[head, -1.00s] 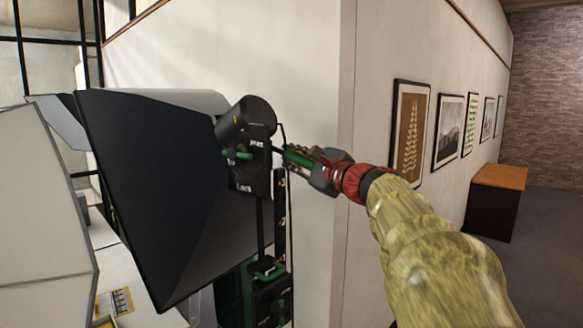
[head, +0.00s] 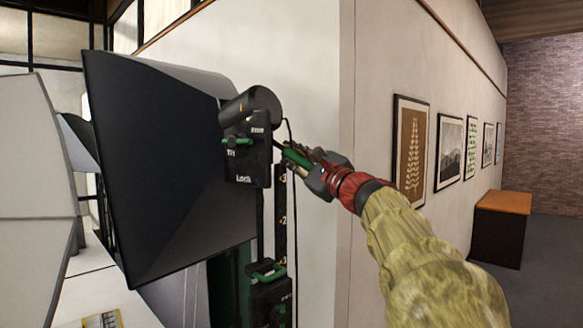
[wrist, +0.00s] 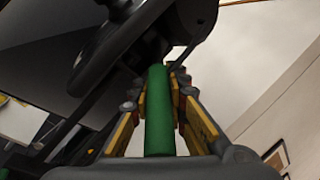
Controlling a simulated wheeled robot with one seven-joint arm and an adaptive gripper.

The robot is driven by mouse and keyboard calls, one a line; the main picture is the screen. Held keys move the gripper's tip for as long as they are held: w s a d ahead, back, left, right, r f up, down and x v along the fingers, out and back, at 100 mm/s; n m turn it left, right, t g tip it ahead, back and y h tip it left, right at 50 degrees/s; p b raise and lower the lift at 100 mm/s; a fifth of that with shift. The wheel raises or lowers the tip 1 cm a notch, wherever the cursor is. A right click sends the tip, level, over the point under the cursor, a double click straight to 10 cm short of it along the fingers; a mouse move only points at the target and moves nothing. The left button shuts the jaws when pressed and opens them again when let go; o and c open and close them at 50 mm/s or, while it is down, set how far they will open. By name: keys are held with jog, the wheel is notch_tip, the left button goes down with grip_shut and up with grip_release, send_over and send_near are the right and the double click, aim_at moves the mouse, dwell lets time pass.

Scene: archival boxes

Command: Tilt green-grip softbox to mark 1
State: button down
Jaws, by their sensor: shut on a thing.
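The black softbox (head: 170,160) fills the left middle of the head view, mounted on a dark bracket (head: 247,165) marked "Tilt" and "Lock". Its green grip (head: 296,159) sticks out to the right of the bracket. The grip runs upright through the wrist view (wrist: 159,110). My gripper (head: 305,165) is shut on the green grip, with a finger on each side of it. A scale strip with numbers (head: 281,215) stands below the bracket, partly hidden behind it. I cannot tell where mark 1 is.
A second, pale softbox (head: 35,190) stands close at the left edge. A white wall corner (head: 345,130) is just behind my gripper. A wooden-topped cabinet (head: 500,225) and framed pictures (head: 410,150) are further right. Open floor lies at the far right.

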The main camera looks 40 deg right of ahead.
jog(key=shift+w+f, duration=0.1)
jog(key=shift+f, duration=0.25)
jog(key=c, duration=1.8)
grip_release()
jog(key=shift+r, duration=0.1)
jog(key=shift+o, duration=0.6)
jog(key=shift+r, duration=0.1)
jog(key=v, duration=1.2)
